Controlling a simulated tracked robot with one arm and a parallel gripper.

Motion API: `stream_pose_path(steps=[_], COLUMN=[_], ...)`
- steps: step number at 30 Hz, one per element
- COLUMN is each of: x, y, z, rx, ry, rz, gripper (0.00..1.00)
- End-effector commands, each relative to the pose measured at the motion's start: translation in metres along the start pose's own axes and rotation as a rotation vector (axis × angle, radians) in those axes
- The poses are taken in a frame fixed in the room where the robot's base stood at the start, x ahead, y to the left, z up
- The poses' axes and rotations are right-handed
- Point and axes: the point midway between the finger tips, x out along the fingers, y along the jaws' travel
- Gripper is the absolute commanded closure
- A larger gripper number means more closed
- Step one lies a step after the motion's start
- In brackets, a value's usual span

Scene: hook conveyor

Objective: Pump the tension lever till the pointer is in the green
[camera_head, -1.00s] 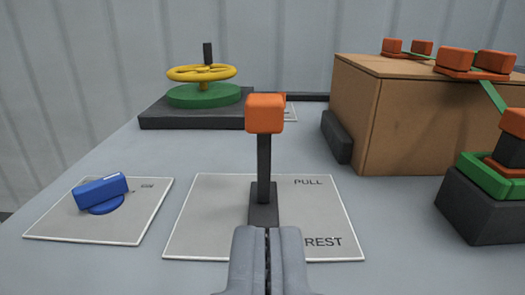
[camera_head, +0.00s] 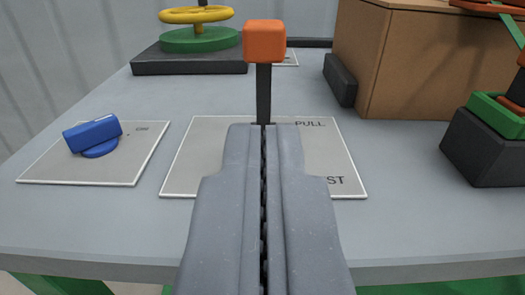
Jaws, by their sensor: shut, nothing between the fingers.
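The tension lever (camera_head: 263,93) stands upright on a pale plate (camera_head: 190,165) marked PULL at its far side and REST at its near side. It has a dark shaft and an orange block knob (camera_head: 264,42). My gripper (camera_head: 264,127) is shut and empty, pointing forward at the lever. Its fingertips overlap the lower shaft in the picture and hide the lever's base and part of the lettering. I cannot tell whether they touch the shaft. No pointer or green zone of a gauge shows in this view.
A blue knob (camera_head: 93,135) sits on a plate at left. A yellow handwheel (camera_head: 197,14) on a green disc stands behind on a dark base. A cardboard box (camera_head: 425,65) is at back right, with a dark block (camera_head: 480,150) carrying green and orange parts at the right edge.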

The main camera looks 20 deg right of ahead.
Motion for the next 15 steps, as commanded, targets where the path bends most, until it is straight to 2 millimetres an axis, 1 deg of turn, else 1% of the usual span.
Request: stream_pose_path(steps=[1,4,6,15], x=[0.004,0.010,0.026,0.075], y=[0.001,0.002,0.002,0.002], z=[-0.003,-0.002,0.001,0.003], rx=[0.001,0.005,0.005,0.003], ry=[-0.004,-0.006,0.002,0.000], rz=[0.004,0.006,0.008,0.006], gripper=[1.00,1.00,1.00,1.00])
